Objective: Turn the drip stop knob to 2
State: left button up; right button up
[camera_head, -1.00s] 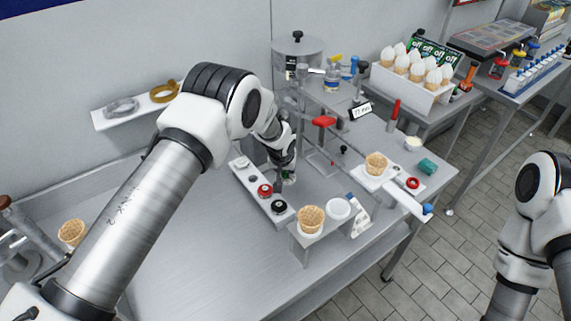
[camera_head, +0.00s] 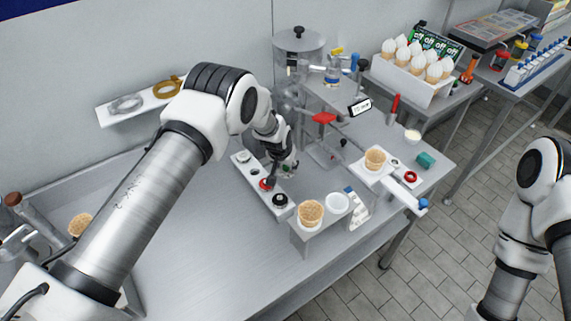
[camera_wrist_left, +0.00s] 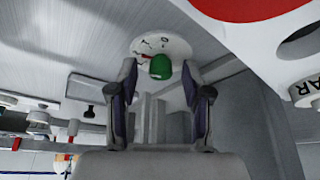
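A green knob (camera_wrist_left: 160,67) sits on a round white dial (camera_wrist_left: 150,48) with dark markings in the left wrist view. The markings are too small to read. My left gripper (camera_wrist_left: 158,78) is open, with one finger on each side of the green knob. I cannot tell whether the fingers touch it. In the head view my left gripper (camera_head: 286,170) is beside the strip with the red and black knobs, and the green knob is mostly hidden by it. My right gripper is out of view.
The knob strip (camera_head: 250,181) carries a red knob (camera_head: 266,184) and a black knob (camera_head: 280,200). A large red disc (camera_wrist_left: 240,8) is close by in the wrist view.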

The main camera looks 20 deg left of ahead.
pick_arm(q)
jog(key=v, duration=1.2)
